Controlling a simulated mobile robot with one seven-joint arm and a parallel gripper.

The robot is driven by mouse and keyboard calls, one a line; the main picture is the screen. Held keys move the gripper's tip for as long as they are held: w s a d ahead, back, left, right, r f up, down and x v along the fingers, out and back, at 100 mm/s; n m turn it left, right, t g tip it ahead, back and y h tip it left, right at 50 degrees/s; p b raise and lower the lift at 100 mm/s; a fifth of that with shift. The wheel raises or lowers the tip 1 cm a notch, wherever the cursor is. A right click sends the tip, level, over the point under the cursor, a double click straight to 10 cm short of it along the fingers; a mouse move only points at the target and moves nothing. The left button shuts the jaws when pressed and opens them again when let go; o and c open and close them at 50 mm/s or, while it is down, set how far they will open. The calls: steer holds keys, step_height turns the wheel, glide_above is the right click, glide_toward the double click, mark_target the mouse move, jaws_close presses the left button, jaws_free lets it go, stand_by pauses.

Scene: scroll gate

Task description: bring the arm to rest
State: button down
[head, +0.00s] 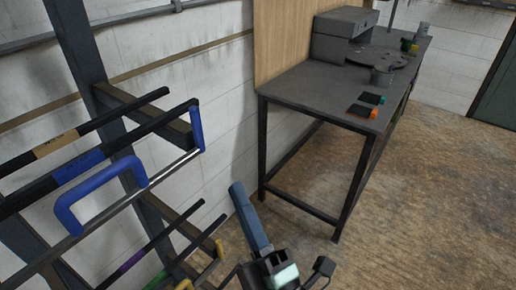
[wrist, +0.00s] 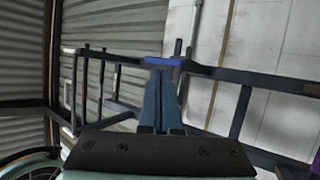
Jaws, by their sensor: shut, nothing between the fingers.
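My gripper (head: 238,190) shows at the bottom middle of the head view, a long blue-grey piece pointing up and slightly left from the dark wrist. In the wrist view its two blue fingers (wrist: 162,80) lie side by side, shut, with nothing visible between them. It hangs in front of the white wall (head: 225,120), right of the rack and left of the workbench. No contact with either shows in the head view. Most of the arm is out of view.
A dark rack (head: 88,62) at left carries bars with blue handles (head: 196,130) that stick out towards my arm; lower bars have yellow ends. A grey workbench (head: 310,95) with small items stands at right. The wooden floor (head: 420,200) in front of it is clear.

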steer(key=d+r+m+t+h, duration=0.3)
steer(key=r+m+h, duration=0.55)
steer(key=r, duration=0.45)
steer(key=d+r+m+t+h, duration=0.35)
steer(key=r+m+h, duration=0.35)
steer(key=r+m, duration=0.4)
steer(key=s+a+r+m+y, duration=0.1)
steer(key=s+a+r+y, duration=0.1)
steer(key=r, duration=0.4)
steer(key=s+a+r+m+y+p, duration=0.1)
steer(key=s+a+r+y, duration=0.1)
steer(key=r, duration=0.4)
steer(key=shift+s+r, duration=0.3)
steer(key=shift+s, duration=0.35)
